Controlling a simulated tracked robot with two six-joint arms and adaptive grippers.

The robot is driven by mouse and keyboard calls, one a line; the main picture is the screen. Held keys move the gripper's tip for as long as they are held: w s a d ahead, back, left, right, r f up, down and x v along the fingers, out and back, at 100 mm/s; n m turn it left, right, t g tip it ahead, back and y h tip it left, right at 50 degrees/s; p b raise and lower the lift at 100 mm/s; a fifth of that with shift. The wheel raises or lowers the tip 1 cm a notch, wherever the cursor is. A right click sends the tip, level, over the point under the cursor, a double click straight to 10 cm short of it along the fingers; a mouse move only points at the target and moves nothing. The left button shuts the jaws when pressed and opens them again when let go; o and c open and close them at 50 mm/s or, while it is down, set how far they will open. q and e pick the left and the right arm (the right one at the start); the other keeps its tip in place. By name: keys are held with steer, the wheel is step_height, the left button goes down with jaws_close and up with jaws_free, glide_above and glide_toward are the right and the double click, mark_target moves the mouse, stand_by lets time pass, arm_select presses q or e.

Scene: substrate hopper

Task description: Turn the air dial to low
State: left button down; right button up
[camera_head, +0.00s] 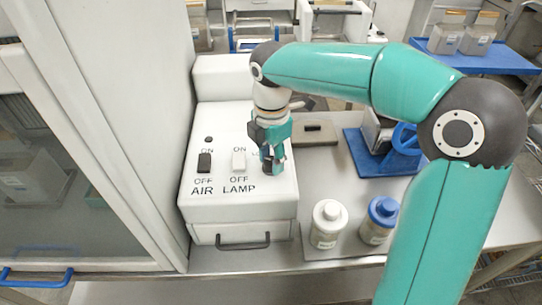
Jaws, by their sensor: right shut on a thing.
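The white control box (215,215) stands at the left of the bench. Its sloped top carries a black AIR switch (204,163) and a white LAMP switch (238,160), each with ON above and OFF below. My right gripper (272,163) points down at the right part of this panel, beside the LAMP switch. It is shut on the air dial, which the fingers and wrist hide almost entirely. Only a bit of lettering shows beside the fingers, so the dial's setting cannot be read. My left gripper is not in view.
A white-capped bottle (326,224) and a blue-capped bottle (379,219) stand right of the box. Behind them are a blue base (362,160) with a blue handwheel (406,139) and a flat grey plate (325,139). A cabinet with a glass front rises at the left.

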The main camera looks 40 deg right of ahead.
mark_target(271, 160)
steer(key=shift+w+r, duration=0.1)
steer(key=o, duration=1.2)
steer(key=shift+c, duration=0.2)
step_height(271, 160, up, 12)
